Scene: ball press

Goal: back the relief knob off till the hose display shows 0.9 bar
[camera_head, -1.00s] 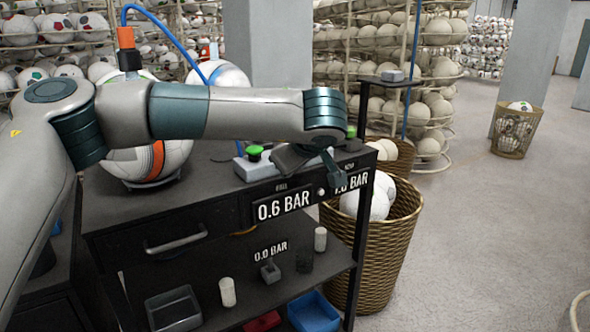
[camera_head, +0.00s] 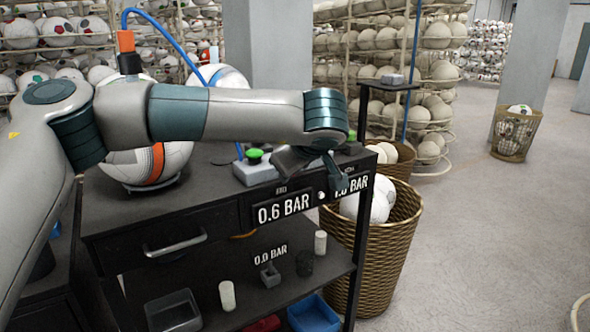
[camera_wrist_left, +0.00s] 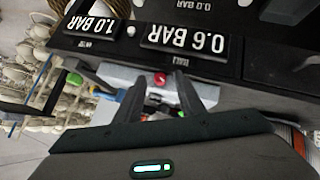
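The hose display (camera_head: 357,186) on the bench front is partly covered by my left gripper; in the left wrist view it reads 1.0 BAR upside down (camera_wrist_left: 93,27). The ball display (camera_head: 283,209) reads 0.6 BAR. My left gripper (camera_head: 336,178) hangs over the bench's front right edge. In the left wrist view its two fingers (camera_wrist_left: 161,84) stand apart, with a red round knob (camera_wrist_left: 160,79) seen in the gap. I cannot tell whether they touch it, or whether it is the relief knob. My right gripper is not in view.
A pale box with a green button (camera_head: 254,155) sits left of my gripper. A ball (camera_head: 170,160) stands on the bench under a blue hose (camera_head: 170,33). A lower shelf holds small cylinders and bins.

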